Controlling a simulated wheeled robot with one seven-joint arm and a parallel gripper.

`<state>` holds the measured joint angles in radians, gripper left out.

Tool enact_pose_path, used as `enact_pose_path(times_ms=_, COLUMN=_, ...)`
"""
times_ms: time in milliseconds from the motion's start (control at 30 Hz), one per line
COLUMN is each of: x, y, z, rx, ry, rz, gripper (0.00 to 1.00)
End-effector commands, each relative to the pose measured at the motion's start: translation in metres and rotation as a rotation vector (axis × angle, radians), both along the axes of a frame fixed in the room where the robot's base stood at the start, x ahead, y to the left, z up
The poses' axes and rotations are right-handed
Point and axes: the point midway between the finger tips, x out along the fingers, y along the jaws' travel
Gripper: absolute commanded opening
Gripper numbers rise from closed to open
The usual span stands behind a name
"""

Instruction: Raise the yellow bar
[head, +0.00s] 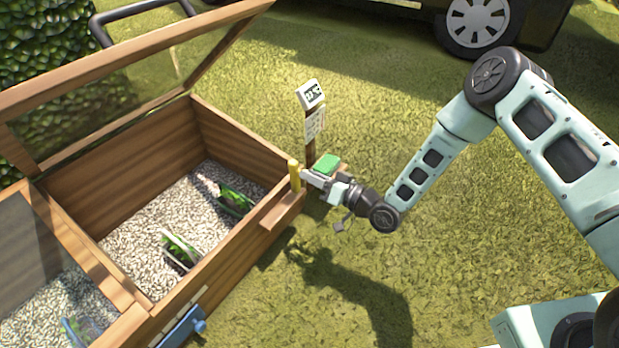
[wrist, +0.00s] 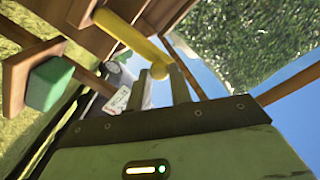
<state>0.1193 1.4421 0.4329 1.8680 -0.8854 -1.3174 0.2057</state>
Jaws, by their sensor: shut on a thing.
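The yellow bar (head: 294,174) stands roughly upright at the right corner of the wooden planter box, above a small wooden ledge (head: 281,210). In the wrist view the yellow bar (wrist: 128,36) runs from a wooden part at upper left to a rounded end between my fingers. My gripper (head: 302,176) reaches the bar from the right and is shut on it. In the wrist view my gripper's fingertips (wrist: 172,75) are at the rounded end. The fingers partly hide the contact.
The wooden planter box (head: 240,137) holds gravel and small seed packets; its glazed lid (head: 95,105) is raised. A green block (head: 327,163) sits just beside my gripper. A post with a sign (head: 312,95) stands behind. A blue handle (head: 199,326) is at the front. Grass is open to the right.

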Motion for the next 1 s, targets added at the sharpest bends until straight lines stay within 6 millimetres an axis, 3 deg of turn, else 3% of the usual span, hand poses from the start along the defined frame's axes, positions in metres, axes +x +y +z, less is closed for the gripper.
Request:
enact_pose_path(times_ms=700, x=0.0060, y=-0.0061, z=-0.0010, rx=0.051, ry=0.069, rz=-0.002, gripper=0.00)
enact_pose_path(times_ms=733, x=0.0060, y=-0.0061, z=-0.0011, rx=0.051, ry=0.069, rz=-0.002, gripper=0.26)
enact_pose_path(times_ms=800, x=0.0060, y=-0.0058, z=-0.0010, rx=0.052, ry=0.069, rz=-0.002, gripper=0.42)
enact_pose_path(times_ms=1000, x=0.0059, y=-0.0052, z=-0.0005, rx=0.052, ry=0.067, rz=-0.001, gripper=0.42)
